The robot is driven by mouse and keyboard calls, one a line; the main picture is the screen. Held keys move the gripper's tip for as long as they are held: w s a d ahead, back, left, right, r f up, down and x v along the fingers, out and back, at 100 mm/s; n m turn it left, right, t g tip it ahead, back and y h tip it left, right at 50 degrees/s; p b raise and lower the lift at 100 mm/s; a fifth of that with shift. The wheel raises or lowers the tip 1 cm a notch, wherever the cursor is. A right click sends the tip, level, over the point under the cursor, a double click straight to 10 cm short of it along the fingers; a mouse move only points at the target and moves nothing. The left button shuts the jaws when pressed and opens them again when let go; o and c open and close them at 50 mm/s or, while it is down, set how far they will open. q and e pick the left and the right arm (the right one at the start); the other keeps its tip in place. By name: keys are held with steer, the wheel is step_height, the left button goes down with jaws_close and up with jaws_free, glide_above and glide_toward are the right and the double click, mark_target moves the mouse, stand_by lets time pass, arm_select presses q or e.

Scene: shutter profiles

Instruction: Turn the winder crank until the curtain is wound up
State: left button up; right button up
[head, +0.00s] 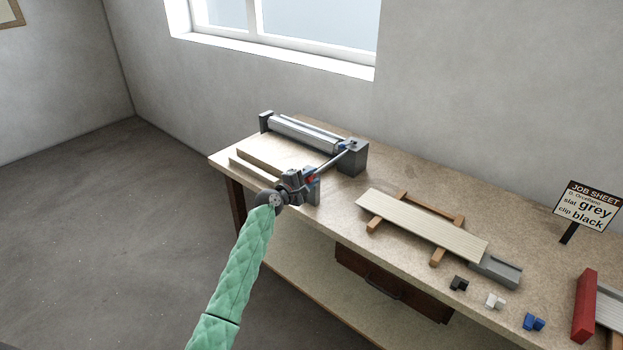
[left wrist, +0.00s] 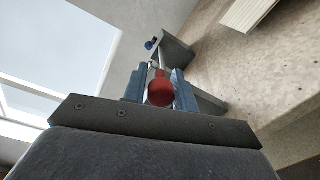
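The winder's pale grey roller (head: 305,134) lies across the back left of the bench between dark end blocks (head: 352,158). A crank rod runs from the right block toward the front, with a red knob (left wrist: 160,90) at its near end. My left gripper (head: 310,180) is at this knob, over the bench's front edge. In the left wrist view its two blue-grey fingers stand on either side of the red knob and appear to touch it. I cannot clearly tell how much curtain is on the roller. My right gripper is not in view.
Wooden strips (head: 258,167) lie before the roller. Right of it, a slatted panel (head: 420,222) rests on wooden bearers beside a grey channel (head: 495,268). Small clips (head: 459,284), a job sheet sign (head: 587,207) and a red block (head: 584,305) are further right.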

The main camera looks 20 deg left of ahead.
arm_select(q)
steer(key=shift+o, duration=1.2)
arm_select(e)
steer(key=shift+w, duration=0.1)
arm_select(q)
steer(key=shift+s+f, duration=0.1)
steer(key=shift+s, duration=0.05)
steer(key=b+v, duration=0.2)
steer(key=v, duration=0.3)
steer(key=shift+s+a+f+b, duration=0.1)
steer(key=shift+s+a+b, duration=0.15)
steer(key=shift+s+b, duration=0.05)
steer(key=shift+v, duration=0.9)
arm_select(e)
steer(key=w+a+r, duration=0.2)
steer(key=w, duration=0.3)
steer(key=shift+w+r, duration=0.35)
arm_select(q)
steer(key=shift+r, duration=0.2)
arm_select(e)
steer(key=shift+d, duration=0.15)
